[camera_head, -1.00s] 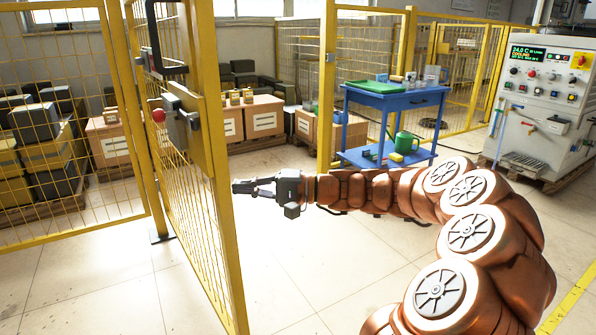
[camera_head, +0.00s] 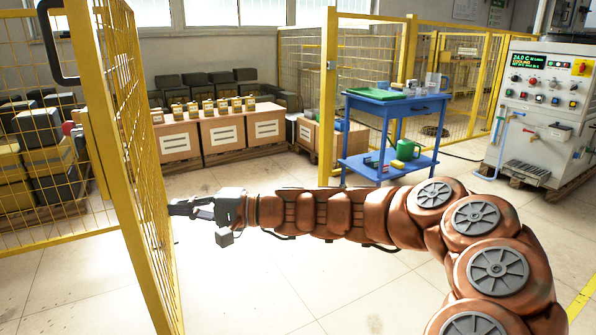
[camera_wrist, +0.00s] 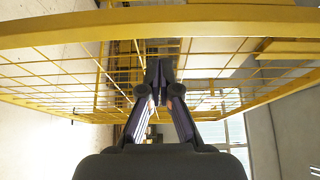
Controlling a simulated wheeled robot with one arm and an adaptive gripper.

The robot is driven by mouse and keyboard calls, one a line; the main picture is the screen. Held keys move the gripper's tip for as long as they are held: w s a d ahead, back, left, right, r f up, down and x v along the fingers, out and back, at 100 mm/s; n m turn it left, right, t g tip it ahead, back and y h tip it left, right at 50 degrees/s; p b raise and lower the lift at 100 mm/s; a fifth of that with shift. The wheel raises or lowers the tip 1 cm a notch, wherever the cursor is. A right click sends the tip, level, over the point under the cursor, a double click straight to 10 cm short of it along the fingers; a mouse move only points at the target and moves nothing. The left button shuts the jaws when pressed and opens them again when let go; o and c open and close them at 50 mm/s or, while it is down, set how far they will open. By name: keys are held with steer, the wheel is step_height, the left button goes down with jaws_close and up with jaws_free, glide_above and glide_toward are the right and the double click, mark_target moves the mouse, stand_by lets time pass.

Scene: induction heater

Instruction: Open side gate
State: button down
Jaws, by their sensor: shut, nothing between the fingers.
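The side gate (camera_head: 131,150) is a yellow wire-mesh panel in a yellow frame, seen nearly edge-on at the left of the head view. It stands swung to the left, with open floor to its right. A black handle (camera_head: 50,45) is on its upper left side. My gripper (camera_head: 178,208) is shut and empty, with its tips at the gate's right side; I cannot tell whether they touch. In the wrist view, the shut fingers (camera_wrist: 158,78) point at the yellow mesh (camera_wrist: 75,75), beneath a thick yellow frame bar.
Cardboard boxes (camera_head: 221,132) with small items on top line the back wall. A control cabinet (camera_head: 545,115) is at the far right. The floor between is clear.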

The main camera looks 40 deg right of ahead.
steer(key=s+a+p+v, duration=0.1)
steer(key=p+v, duration=0.1)
steer(key=v, duration=1.1)
stand_by(0.4)
steer(key=shift+s, duration=0.1)
steer(key=s+a+r+n+g+h+p, duration=0.25)
steer(key=s+a+g+p, duration=0.3)
steer(key=a+p, duration=0.35)
steer(key=s+a+r+n+g+h+p, duration=0.1)
steer(key=s+a+r+n+g+p, duration=0.4)
steer(key=a+p, duration=0.4)
steer(key=s+d+r+g+h+p, duration=0.1)
steer(key=s+d+r+h+p, duration=0.3)
steer(key=p, duration=0.5)
steer(key=s+d+r+g+h+p, duration=0.2)
steer(key=s+d+r+h+p, duration=0.3)
steer(key=s+r+p, duration=0.3)
steer(key=shift+s+h+p, duration=0.55)
steer(key=shift+s+p, duration=0.55)
